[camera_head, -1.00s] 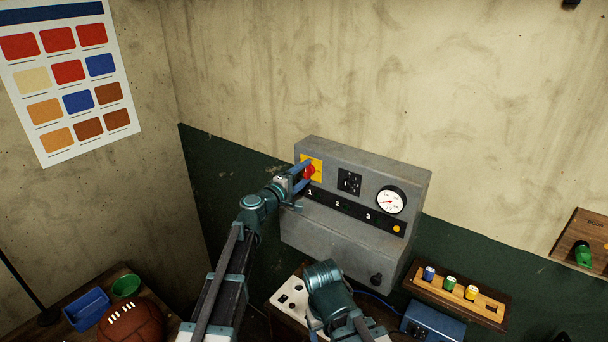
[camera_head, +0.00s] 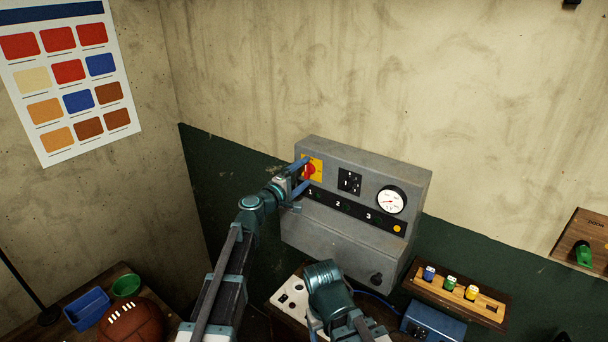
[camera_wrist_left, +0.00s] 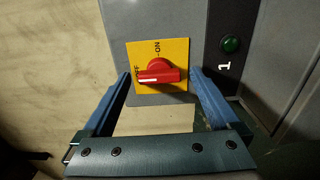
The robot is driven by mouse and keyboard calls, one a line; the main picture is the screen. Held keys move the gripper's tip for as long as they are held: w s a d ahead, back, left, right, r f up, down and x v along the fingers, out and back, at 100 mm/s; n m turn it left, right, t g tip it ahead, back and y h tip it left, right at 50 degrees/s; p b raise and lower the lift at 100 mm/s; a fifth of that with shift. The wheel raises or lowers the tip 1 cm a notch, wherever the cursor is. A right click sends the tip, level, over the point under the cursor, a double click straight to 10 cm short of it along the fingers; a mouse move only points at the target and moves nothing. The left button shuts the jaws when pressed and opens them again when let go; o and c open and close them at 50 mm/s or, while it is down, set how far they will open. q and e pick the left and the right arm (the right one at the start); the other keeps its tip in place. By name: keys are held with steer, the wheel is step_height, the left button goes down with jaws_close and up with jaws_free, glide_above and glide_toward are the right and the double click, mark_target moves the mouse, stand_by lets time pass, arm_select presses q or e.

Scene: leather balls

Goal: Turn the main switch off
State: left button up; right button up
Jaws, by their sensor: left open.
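The main switch is a red rotary knob (camera_head: 309,171) on a yellow plate (camera_head: 318,165), at the upper left of a grey control box (camera_head: 330,238). In the left wrist view, the red knob (camera_wrist_left: 160,74) lies sideways on its yellow plate (camera_wrist_left: 177,50). The white mark on its handle points left, to the OFF label. ON is printed at the plate's top. My left gripper (camera_head: 304,176) is open in front of the switch. Its blue fingers (camera_wrist_left: 160,80) stand on either side of the knob, apart from it. My right gripper is not in view.
The box also carries a black display (camera_head: 349,182), a gauge (camera_head: 391,200) and a yellow lamp (camera_head: 397,229). A wooden rack (camera_head: 455,295) with coloured pegs stands at right. A brown ball (camera_head: 131,322) and two bins are at lower left.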

arm_select(q)
steer(key=v, duration=1.3)
steer(key=shift+s+a, duration=0.1)
steer(key=shift+s, duration=0.05)
steer(key=s+d+f+m+g+y, duration=0.3)
steer(key=s+f+m+g, duration=0.55)
steer(key=s+f, duration=0.4)
steer(key=s+a+f+m+g+y, duration=0.3)
steer(key=s+a+f+g+y, duration=0.2)
steer(key=s+a+f+y, duration=0.55)
steer(key=s+d+f+m+h+b, duration=0.1)
steer(key=d+f+b, duration=0.3)
steer(key=f+b, duration=0.4)
steer(key=s+d+f+m+g+b, duration=0.1)
steer(key=s+d+f+b, duration=0.3)
steer(key=f+b, duration=0.5)
steer(key=shift+s+d+m+h+b, duration=0.2)
steer(key=shift+d+m+h+b, duration=0.15)
steer(key=shift+d+m+b, duration=0.35)
